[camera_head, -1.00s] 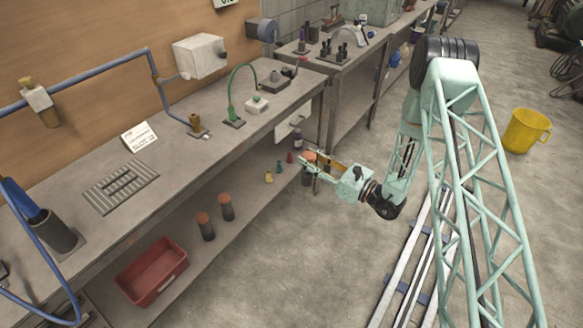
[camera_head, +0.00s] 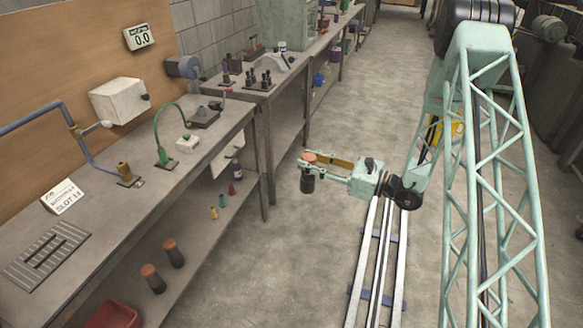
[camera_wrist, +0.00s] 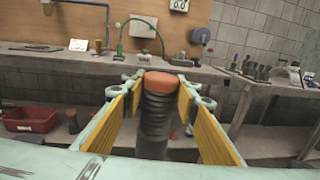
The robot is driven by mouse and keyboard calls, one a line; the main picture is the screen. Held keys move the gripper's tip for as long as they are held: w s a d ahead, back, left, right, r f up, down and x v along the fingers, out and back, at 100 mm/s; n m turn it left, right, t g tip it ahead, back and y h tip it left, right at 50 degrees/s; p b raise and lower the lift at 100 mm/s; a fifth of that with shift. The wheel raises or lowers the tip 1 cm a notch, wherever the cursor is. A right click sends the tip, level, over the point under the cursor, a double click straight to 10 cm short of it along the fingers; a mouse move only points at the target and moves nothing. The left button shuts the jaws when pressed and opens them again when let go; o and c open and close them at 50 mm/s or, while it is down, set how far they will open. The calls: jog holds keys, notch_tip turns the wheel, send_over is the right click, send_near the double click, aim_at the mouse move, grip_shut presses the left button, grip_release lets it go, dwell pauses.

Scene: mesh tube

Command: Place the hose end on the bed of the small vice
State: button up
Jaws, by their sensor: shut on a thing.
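The hose end, a dark ribbed cylinder with an orange top (camera_head: 307,184), is upright between the fingers of my gripper (camera_head: 311,161). It also shows in the wrist view (camera_wrist: 155,118), with yellow finger pads on both sides of it. My gripper (camera_wrist: 160,86) is shut on it and holds it over open floor, right of the workbench. A low dark grey fixture on the bench top (camera_head: 204,117) looks like the small vice. Its jaws and bed are too small to make out. It is left of and beyond my gripper, apart from it.
The bench top (camera_head: 115,180) also carries a green curved hose (camera_head: 161,130), a white box (camera_head: 187,143), a slotted plate (camera_head: 46,255) and a sign (camera_head: 63,197). Two similar orange-topped cylinders (camera_head: 173,253) stand on the lower shelf near a red bin (camera_head: 112,315). Floor beside the bench is clear.

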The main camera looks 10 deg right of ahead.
jog(key=shift+s+d+r, duration=0.45)
jog(key=shift+d+r, duration=0.1)
jog(key=shift+d, duration=0.25)
jog(key=shift+s+d+r, duration=0.45)
jog(key=shift+d+r, duration=0.05)
jog(key=shift+d, duration=0.3)
